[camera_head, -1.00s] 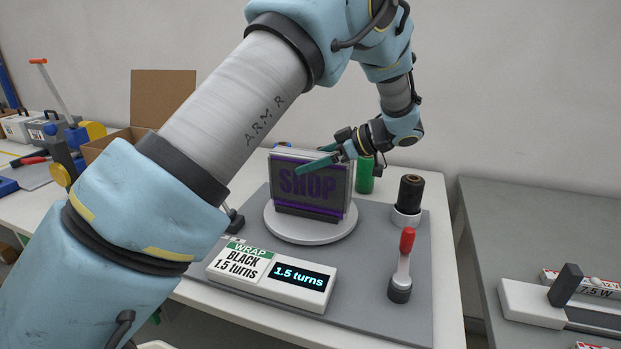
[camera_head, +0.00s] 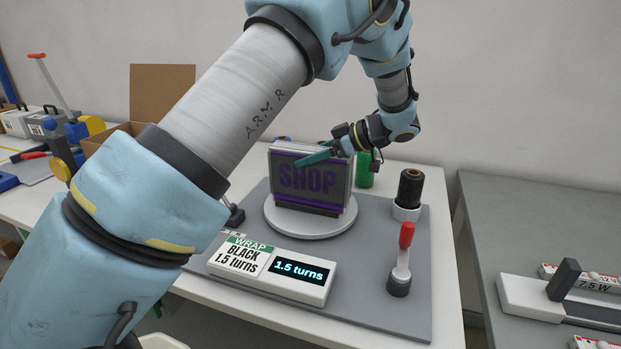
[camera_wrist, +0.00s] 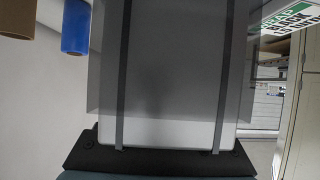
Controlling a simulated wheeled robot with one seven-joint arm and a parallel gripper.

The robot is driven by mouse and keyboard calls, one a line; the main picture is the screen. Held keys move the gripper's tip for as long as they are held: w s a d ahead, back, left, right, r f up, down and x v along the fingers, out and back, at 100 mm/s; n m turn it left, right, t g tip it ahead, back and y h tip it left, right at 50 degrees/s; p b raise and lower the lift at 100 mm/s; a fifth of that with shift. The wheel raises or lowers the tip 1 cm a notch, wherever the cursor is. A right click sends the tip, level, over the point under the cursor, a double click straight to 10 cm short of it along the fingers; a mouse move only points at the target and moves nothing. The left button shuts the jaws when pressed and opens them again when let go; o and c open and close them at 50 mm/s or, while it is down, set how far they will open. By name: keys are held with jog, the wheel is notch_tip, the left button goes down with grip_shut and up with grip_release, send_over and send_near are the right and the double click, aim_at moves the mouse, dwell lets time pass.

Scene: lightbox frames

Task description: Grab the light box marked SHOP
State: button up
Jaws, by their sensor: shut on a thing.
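The light box marked SHOP (camera_head: 321,196) stands upright on a round white turntable (camera_head: 288,223) in the head view. It has a dark grey face with purple letters and purple stripes. My gripper (camera_head: 312,158) is at the box's top edge, one teal finger lying across the front face and the other hidden behind it. In the wrist view a pale box panel under dark translucent film (camera_wrist: 172,75) fills the middle, with a dark strip on either side. My gripper is shut on the box, which still rests on the turntable.
A wrap display (camera_head: 270,270) reading BLACK 1.5 turns stands in front. A red-handled lever (camera_head: 406,238) and a black roll (camera_head: 410,188) are to the right. A green roll (camera_head: 364,172) is behind the box. An open cardboard box (camera_head: 162,95) stands at the back left.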

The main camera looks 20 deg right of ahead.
grip_shut()
dwell(0.3)
